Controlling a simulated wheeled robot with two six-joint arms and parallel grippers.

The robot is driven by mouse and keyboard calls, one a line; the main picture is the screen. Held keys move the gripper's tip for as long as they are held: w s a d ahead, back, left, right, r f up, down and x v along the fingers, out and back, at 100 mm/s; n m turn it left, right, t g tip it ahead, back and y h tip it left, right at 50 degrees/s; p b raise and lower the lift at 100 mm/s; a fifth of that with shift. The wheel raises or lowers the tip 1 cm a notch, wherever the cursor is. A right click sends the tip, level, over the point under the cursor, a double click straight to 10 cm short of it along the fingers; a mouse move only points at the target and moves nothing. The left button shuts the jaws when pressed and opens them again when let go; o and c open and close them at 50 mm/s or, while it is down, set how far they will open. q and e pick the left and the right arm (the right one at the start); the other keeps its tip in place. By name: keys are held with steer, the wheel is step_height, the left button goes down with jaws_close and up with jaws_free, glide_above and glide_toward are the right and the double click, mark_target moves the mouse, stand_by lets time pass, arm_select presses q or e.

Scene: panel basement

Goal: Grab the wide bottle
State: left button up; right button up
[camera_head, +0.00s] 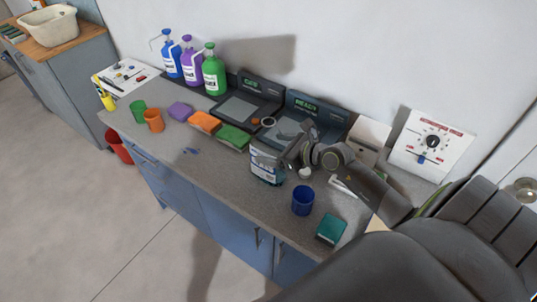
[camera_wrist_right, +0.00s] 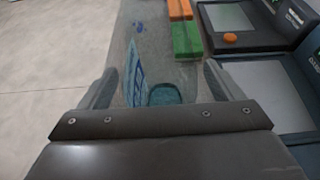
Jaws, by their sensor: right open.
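My left gripper is not in view.
Blue (camera_head: 171,58), purple (camera_head: 192,62) and green (camera_head: 213,72) bottles stand at the back. Sponges, including a green one (camera_head: 233,137), lie behind the wide bottle. A blue cup (camera_head: 302,201) and a teal block (camera_head: 331,230) are to the right. Flat devices (camera_head: 245,103) line the wall.

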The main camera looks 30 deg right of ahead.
steer(key=shift+c, duration=0.4)
steer(key=c, duration=1.2)
steer(key=shift+r, duration=0.15)
steer(key=shift+c, duration=0.2)
